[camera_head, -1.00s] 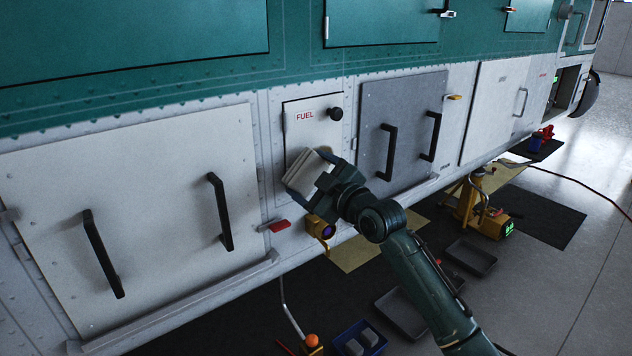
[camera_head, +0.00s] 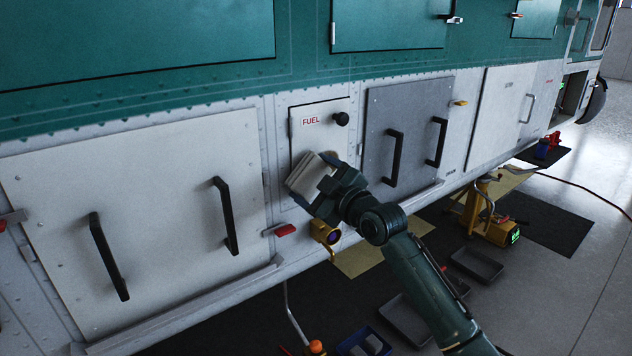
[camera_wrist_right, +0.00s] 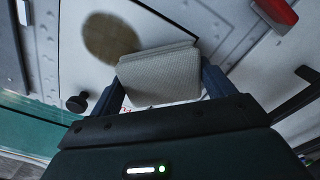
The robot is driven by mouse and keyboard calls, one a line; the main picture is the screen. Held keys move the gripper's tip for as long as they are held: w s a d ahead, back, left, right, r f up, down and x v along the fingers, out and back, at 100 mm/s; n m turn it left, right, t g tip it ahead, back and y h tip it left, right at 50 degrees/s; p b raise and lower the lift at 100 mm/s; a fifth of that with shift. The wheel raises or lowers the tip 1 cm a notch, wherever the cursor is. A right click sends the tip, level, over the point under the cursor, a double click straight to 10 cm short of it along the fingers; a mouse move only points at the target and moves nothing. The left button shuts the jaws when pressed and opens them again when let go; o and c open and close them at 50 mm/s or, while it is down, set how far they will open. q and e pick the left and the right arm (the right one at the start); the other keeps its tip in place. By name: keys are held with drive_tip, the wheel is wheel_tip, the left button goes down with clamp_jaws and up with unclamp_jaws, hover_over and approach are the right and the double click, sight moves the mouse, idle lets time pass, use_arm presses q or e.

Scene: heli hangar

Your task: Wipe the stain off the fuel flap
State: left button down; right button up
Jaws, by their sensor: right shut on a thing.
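The fuel flap (camera_head: 318,137) is a pale panel with red FUEL lettering and a black knob (camera_head: 341,119) on the lower hull. My right gripper (camera_head: 317,183) is shut on a light grey pad (camera_head: 305,174) in front of the flap's lower part. In the right wrist view the pad (camera_wrist_right: 160,76) sits between the two fingers. A round brown stain (camera_wrist_right: 110,38) shows there on the flap, beside the pad and partly behind its edge. In the head view only a sliver of the stain (camera_head: 333,155) shows. I cannot tell whether the pad touches the flap. My left gripper is out of view.
A white panel with two black handles (camera_head: 140,220) lies left of the flap, a grey handled panel (camera_head: 408,130) right of it. A red tab (camera_head: 285,230) and a yellow fitting (camera_head: 325,234) sit below. Trays (camera_head: 477,265) and yellow equipment (camera_head: 495,225) stand on the floor.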

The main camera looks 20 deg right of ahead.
drive_tip(key=shift+w+a, duration=0.15)
drive_tip(key=shift+w, duration=0.25)
